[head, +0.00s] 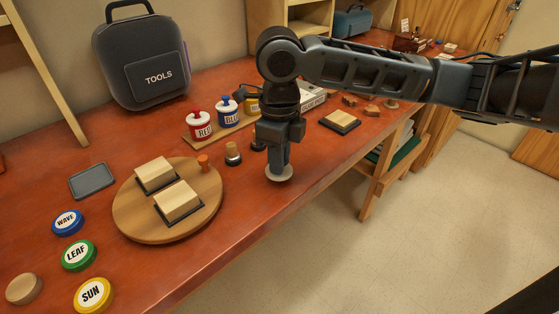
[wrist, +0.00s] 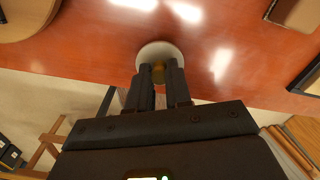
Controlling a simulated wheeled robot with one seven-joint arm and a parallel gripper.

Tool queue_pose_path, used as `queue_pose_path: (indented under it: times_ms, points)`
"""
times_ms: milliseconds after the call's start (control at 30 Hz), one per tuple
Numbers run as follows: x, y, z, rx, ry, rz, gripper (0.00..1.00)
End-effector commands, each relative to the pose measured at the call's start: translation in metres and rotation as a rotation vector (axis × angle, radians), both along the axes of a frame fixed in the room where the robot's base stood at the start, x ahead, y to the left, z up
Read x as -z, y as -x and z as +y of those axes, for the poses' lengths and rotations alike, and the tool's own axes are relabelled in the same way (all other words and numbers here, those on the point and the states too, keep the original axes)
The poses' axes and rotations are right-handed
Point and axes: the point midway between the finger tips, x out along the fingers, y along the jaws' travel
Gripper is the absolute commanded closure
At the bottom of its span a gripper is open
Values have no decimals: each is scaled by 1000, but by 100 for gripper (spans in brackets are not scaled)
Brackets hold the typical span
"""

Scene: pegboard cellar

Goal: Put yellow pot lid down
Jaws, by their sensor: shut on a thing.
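My gripper (head: 279,167) points down over the red-brown bench, near its front edge. It is shut on the knob of a pale round lid (head: 280,175). In the wrist view the lid (wrist: 160,52) shows as a whitish disc with a yellowish knob (wrist: 158,72) between the fingertips (wrist: 166,72). I take it as the yellow pot lid, though its disc looks pale. I cannot tell whether it touches the bench. The yellow pot (head: 252,106) stands behind my arm, mostly hidden, in a row with the lidded red pot (head: 200,127) and blue pot (head: 228,115).
A round wooden board (head: 135,219) with two blocks lies at left. A black-edged wooden block (head: 340,121) lies to the right. The bench (head: 245,205) has bare room around the lid.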

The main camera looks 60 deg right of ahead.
Motion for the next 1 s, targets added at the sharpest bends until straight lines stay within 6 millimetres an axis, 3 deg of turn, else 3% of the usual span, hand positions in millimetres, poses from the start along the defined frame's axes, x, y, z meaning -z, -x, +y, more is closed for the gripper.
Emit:
queue_pose_path:
  times_ms: [133,533,567,800,1000]
  points:
    - [14,0,0,2,-1,0,100]
    - [20,0,-1,0,1,-1,100]
    - [19,0,-1,0,1,-1,79]
    - [19,0,-1,0,0,-1,56]
    - [18,0,-1,0,0,-1,56]
